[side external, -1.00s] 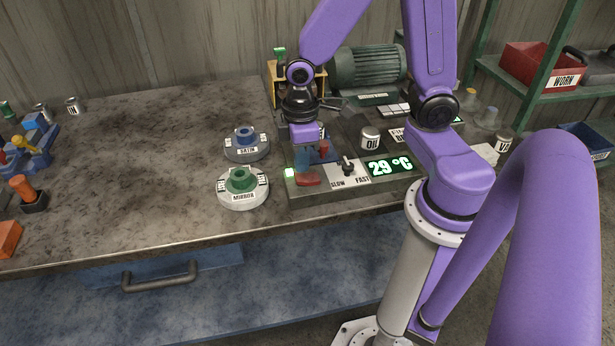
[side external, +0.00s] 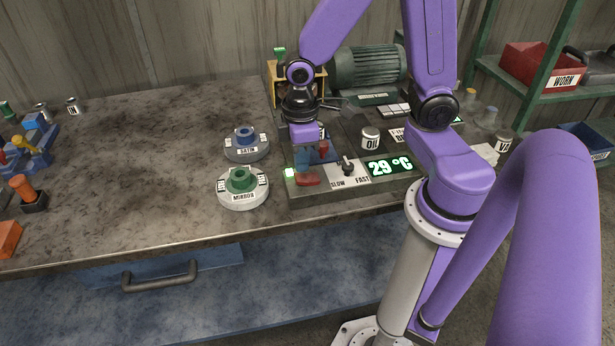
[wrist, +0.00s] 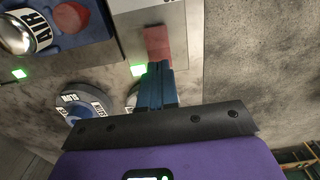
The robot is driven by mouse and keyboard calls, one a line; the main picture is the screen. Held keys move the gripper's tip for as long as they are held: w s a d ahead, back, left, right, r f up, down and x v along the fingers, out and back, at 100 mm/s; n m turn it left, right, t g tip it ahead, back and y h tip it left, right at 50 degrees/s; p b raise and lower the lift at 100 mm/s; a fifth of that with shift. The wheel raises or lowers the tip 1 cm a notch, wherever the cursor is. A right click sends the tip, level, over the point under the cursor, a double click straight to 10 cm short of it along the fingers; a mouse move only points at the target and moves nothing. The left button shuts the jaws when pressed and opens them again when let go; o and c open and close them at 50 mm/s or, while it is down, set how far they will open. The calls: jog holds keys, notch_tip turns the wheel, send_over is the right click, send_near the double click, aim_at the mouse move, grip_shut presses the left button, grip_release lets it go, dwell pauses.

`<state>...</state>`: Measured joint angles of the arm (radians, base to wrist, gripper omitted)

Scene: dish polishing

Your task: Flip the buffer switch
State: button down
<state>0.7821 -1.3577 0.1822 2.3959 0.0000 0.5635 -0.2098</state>
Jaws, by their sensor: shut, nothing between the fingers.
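The buffer switch looks to be the red rocker (side external: 308,180) at the left end of the grey control panel (side external: 335,195), beside a lit green lamp (side external: 289,173). In the wrist view the red rocker (wrist: 157,40) lies just beyond my fingertips, with the green lamp (wrist: 138,70) to its left. My gripper (side external: 302,168) points down over the rocker, its blue fingers closed together with nothing between them. In the wrist view the fingers (wrist: 157,72) overlap the rocker's near end; I cannot tell whether they touch it.
The speed knob (side external: 347,165) and a "29 °C" display (side external: 391,166) sit right of the rocker. A green MIRROR wheel (side external: 242,181) and a blue SATIN wheel (side external: 246,143) lie left of the panel. The bench's middle left is clear.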

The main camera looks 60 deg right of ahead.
aim_at(302, 177)
jog(key=shift+f, duration=1.25)
dwell(0.9)
jog(key=shift+r, duration=3.55)
